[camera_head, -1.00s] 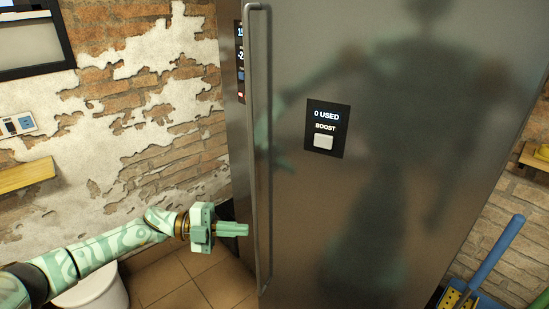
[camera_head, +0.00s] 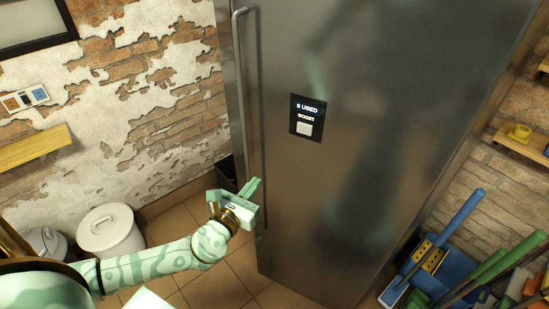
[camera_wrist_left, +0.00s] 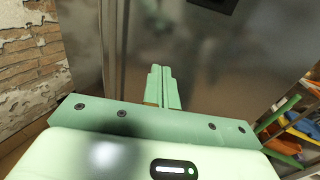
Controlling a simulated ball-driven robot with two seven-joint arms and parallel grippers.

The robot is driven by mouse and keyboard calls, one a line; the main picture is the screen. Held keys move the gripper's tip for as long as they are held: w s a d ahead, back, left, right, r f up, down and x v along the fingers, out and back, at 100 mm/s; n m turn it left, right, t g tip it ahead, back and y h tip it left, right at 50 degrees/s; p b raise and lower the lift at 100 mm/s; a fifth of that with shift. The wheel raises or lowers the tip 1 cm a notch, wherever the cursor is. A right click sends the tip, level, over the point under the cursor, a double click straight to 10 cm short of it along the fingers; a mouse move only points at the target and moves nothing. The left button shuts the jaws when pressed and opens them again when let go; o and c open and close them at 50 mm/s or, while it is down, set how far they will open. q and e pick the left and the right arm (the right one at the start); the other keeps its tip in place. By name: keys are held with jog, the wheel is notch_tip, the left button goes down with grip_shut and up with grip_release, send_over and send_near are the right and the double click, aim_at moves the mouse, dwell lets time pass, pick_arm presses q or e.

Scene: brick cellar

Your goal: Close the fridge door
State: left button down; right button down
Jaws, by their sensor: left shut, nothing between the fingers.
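The fridge door (camera_head: 350,150) is a tall grey steel panel filling the middle of the head view, with a blurred reflection of me in it. A long vertical handle (camera_head: 245,110) runs down its left edge. Whether a gap is left at the door's edge, I cannot tell. My left gripper (camera_head: 257,188) is shut and empty, in front of the lower handle. In the left wrist view its fingers (camera_wrist_left: 162,85) are together and point at the steel surface (camera_wrist_left: 210,60). Whether they touch it is unclear. My right gripper is not in view.
White bins (camera_head: 110,232) stand by the brick wall at left. Blue and green cleaning tools (camera_head: 450,260) stand at the right. A wooden shelf (camera_head: 525,143) hangs at right. Tiled floor shows below the gripper.

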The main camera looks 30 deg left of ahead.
aim_at(279, 153)
pick_arm(q)
jog(key=w, duration=1.1)
jog(key=shift+w+d, duration=0.1)
jog(key=shift+w, duration=0.25)
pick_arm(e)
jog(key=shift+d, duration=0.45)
